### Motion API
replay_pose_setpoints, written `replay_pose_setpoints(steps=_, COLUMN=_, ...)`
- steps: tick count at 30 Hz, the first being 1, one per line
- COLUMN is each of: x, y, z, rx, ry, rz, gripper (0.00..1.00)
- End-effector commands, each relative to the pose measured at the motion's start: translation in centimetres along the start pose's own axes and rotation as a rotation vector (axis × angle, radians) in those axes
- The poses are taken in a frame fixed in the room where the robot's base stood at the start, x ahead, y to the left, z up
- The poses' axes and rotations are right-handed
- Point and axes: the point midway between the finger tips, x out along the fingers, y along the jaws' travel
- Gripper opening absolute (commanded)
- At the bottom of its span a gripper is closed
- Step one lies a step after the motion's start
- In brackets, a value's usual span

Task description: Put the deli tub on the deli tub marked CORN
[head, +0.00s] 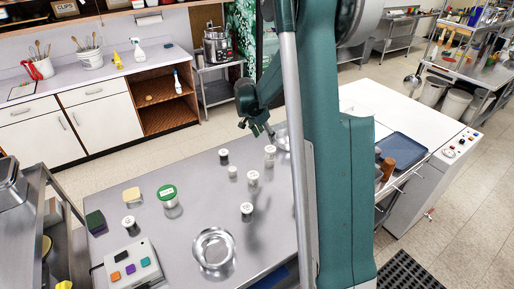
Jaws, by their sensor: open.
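A clear round tub with a green lid (168,195) stands upright on the steel table; its lid has a pale label too small to read. A wide, shiny round vessel (214,250), open at the top, stands nearer the front; I cannot tell if it is a deli tub or a bowl. Another pale round thing (282,138) is partly hidden behind my arm at the table's far right. I cannot read CORN on anything. My gripper (257,129) is open and empty above the table's far edge, apart from the green-lidded tub.
Several small white-lidded jars (246,209) stand about the table. A button box (133,265), a dark green sponge (96,222) and a yellow block (131,195) are at left. My arm hides the table's right side. Bare steel lies between the jars and the shiny vessel.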

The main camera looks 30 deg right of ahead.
Motion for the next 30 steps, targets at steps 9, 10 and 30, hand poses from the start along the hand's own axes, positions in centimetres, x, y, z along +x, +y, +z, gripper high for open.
replay_pose_setpoints(steps=9, x=-3.2, y=0.6, z=1.3, rx=-0.063, ry=-0.005, rz=-0.032, gripper=0.49)
replay_pose_setpoints(steps=10, x=-3.7, y=0.7, z=1.6, rx=-0.075, ry=-0.006, rz=-0.038, gripper=0.49)
replay_pose_setpoints(steps=30, x=-16.9, y=5.4, z=8.6, rx=-0.389, ry=-0.005, rz=-0.202, gripper=0.49)
